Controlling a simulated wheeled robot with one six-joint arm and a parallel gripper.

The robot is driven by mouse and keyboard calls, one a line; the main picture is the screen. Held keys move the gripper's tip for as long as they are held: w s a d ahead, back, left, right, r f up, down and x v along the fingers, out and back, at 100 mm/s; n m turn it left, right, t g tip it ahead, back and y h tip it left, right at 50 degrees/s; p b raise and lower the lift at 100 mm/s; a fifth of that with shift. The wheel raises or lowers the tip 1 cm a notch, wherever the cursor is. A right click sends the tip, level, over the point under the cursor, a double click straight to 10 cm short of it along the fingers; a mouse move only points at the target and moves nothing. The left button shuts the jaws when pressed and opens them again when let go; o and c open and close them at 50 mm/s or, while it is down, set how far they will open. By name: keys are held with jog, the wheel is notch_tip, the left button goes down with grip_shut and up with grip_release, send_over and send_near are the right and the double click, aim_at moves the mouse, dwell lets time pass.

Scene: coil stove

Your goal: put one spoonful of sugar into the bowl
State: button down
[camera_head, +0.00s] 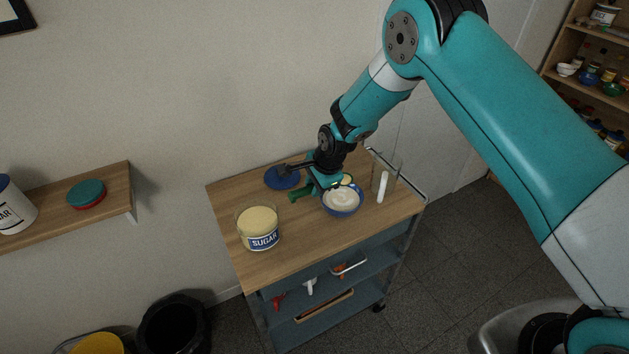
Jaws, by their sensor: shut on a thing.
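A glass jar labelled SUGAR (262,240), filled with pale yellow sugar, stands at the front left of the wooden cart top. A blue bowl (342,208) with creamy white contents stands right of the middle. My gripper (311,184) is low over the cart, just behind and left of the bowl. It appears shut on a green-handled utensil (300,194), whose green end sticks out to the left. The grip is partly hidden by my wrist. A small tan patch shows at the bowl's back rim; I cannot tell whether it is the utensil's end.
A blue disc (280,179) lies at the back left of the cart top (225,196). A clear glass container (391,170) and a white upright object (383,187) stand right of the bowl. A wall shelf (118,185) at left holds another sugar canister (14,208).

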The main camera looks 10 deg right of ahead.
jog(key=t+y+b, duration=0.1)
jog(key=t+b, duration=0.2)
jog(key=s+f+t+y+b, duration=0.1)
jog(key=t+b, duration=0.2)
jog(key=b, duration=0.1)
jog(key=t+y+b, duration=0.1)
jog(key=t+b, duration=0.1)
jog(key=b, duration=0.2)
jog(key=shift+s+d+f+m+t, duration=0.25)
jog(key=shift+f+m+t, duration=0.05)
jog(key=shift+f+t, duration=0.1)
jog(key=t+b, duration=0.2)
jog(key=b, duration=0.9)
jog(key=f+t+y+b, duration=0.1)
jog(key=t+b, duration=0.2)
jog(key=b, duration=0.8)
jog(key=shift+s+f+m+t, duration=0.1)
jog(key=shift+s+m+t, duration=0.1)
jog(key=shift+m+t, duration=0.1)
jog(key=t+b, duration=0.2)
jog(key=b, duration=0.5)
jog(key=f+t+b, duration=0.1)
jog(key=t+b, duration=0.1)
jog(key=b, duration=0.5)
jog(key=shift+w+a+m+t+y, duration=0.1)
jog(key=shift+a+m+t+y, duration=0.05)
jog(key=shift+m+t+y, duration=0.2)
